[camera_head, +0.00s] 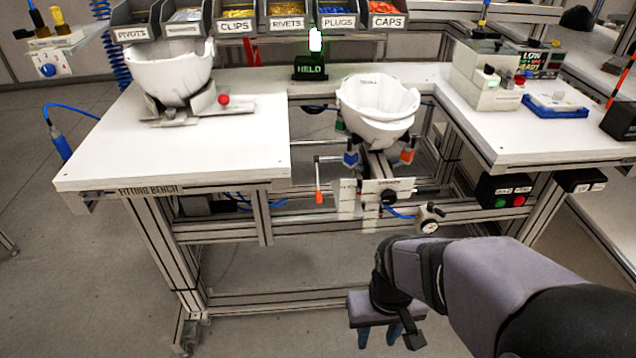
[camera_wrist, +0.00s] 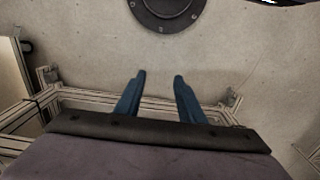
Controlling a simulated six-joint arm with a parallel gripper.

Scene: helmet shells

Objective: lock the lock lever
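A white helmet shell (camera_head: 377,108) sits in a fixture in the gap in the bench. Below it, a lever with an orange grip (camera_head: 319,196) hangs down at the left. An orange handle (camera_head: 408,156) and a blue one (camera_head: 350,159) flank the mount. I cannot tell for certain which is the lock lever. My gripper (camera_head: 379,338) is low in front of the bench, well below and apart from the fixture. Its blue fingers are apart with nothing between them, also in the wrist view (camera_wrist: 160,76). The levers do not show in the wrist view.
A second shell (camera_head: 172,75) stands on the left worktop (camera_head: 200,150). A small display (camera_head: 311,68) reads HELD in green. A black knob (camera_head: 390,197) and a dial (camera_head: 430,226) sit on the fixture's front. Bench legs and rails frame the space below.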

